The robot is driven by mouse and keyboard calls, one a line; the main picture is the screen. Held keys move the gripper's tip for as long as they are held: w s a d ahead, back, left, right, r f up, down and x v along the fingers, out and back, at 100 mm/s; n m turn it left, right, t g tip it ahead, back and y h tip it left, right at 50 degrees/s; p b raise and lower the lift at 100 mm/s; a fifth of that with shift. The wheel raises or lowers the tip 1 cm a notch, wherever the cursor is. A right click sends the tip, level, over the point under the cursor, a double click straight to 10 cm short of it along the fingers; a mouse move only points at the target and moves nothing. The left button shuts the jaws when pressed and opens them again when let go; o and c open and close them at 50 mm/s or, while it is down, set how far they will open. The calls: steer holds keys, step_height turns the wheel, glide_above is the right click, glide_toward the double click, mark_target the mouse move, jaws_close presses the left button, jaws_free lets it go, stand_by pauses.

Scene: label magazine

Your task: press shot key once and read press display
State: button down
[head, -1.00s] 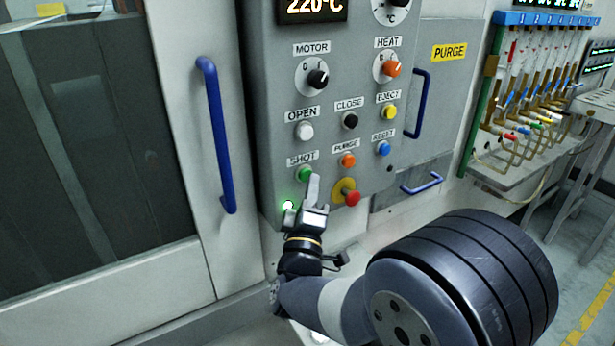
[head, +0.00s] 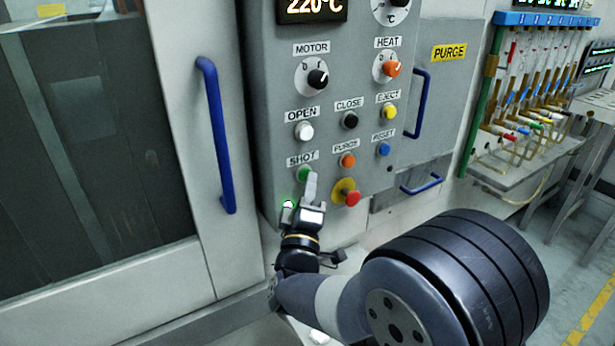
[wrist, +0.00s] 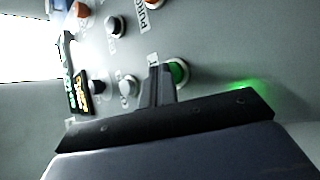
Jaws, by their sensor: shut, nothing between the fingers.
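The green SHOT key (head: 304,174) sits low on the grey press panel (head: 375,230), under its SHOT label. My gripper (head: 311,178) is shut and empty, its fingertips at the lower right edge of the key in the head view. In the wrist view the shut fingers (wrist: 158,72) stand beside the green key (wrist: 179,72), overlapping its edge; I cannot tell whether they touch it. The press display (head: 313,8) at the top of the panel reads 220°C in orange, its upper part cut off by the frame.
A red emergency button (head: 352,198) is close right of my gripper. The orange PURGE key (head: 347,160) and white OPEN key (head: 304,131) are near. A lit green lamp (head: 288,205) is lower left. A blue door handle (head: 217,135) stands left.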

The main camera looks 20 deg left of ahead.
steer(key=shift+s+d+b, duration=0.3)
steer(key=shift+s+d, duration=0.25)
steer(key=shift+d, duration=0.05)
steer(key=shift+d, duration=0.1)
steer(key=shift+s+d+b, duration=0.5)
steer(key=shift+s+d, duration=1.15)
steer(key=shift+d, duration=0.2)
steer(key=shift+w+a, duration=0.1)
steer(key=shift+s+d+p, duration=0.55)
steer(key=shift+s+d, duration=0.75)
steer(key=shift+d, duration=0.25)
